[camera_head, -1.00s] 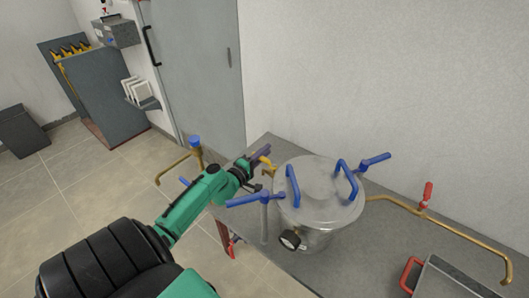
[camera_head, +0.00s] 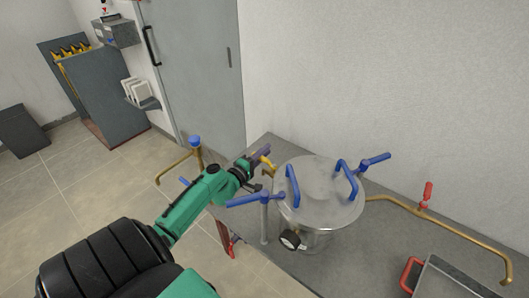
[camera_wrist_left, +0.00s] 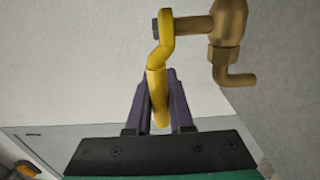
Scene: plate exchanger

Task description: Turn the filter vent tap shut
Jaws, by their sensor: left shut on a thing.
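The filter vent tap shows in the left wrist view as a brass body (camera_wrist_left: 228,25) with a short bent spout and a yellow lever handle (camera_wrist_left: 158,75). The lever hangs down from its pivot in that picture. My left gripper (camera_wrist_left: 158,112) is shut on the lower part of the yellow lever, with a dark finger on each side. In the head view the left gripper (camera_head: 257,160) is at the left side of the steel filter vessel (camera_head: 318,190), and a bit of the yellow handle (camera_head: 267,162) shows beside it. My right gripper is out of view.
The vessel has blue lid handles (camera_head: 347,178), blue clamp bars (camera_head: 245,201) and a gauge (camera_head: 290,240) at its front. A brass pipe with a red-handled valve (camera_head: 427,195) runs right.

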